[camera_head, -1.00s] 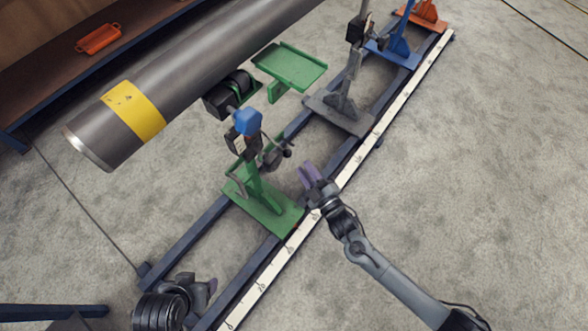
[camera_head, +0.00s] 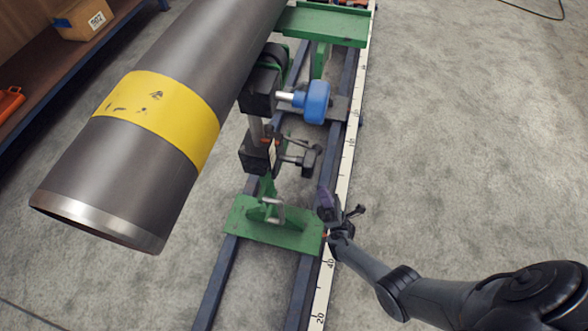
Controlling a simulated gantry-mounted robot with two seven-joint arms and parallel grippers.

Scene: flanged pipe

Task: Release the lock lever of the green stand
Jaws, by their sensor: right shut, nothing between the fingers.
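The green stand has its green base plate (camera_head: 248,228) across the dark rails. Dark lever-like arms (camera_head: 308,160) stick out to the right of the block; I cannot tell which is the lock lever. A small grey metal handle (camera_head: 273,210) sits low on the stand. My left gripper is out of view.
A large grey pipe (camera_head: 95,185) with a yellow band (camera_head: 160,112) lies across the upper left, close to the stand. A second green plate (camera_head: 322,25) is at the back. A white scale strip (camera_head: 338,190) runs along the rail.

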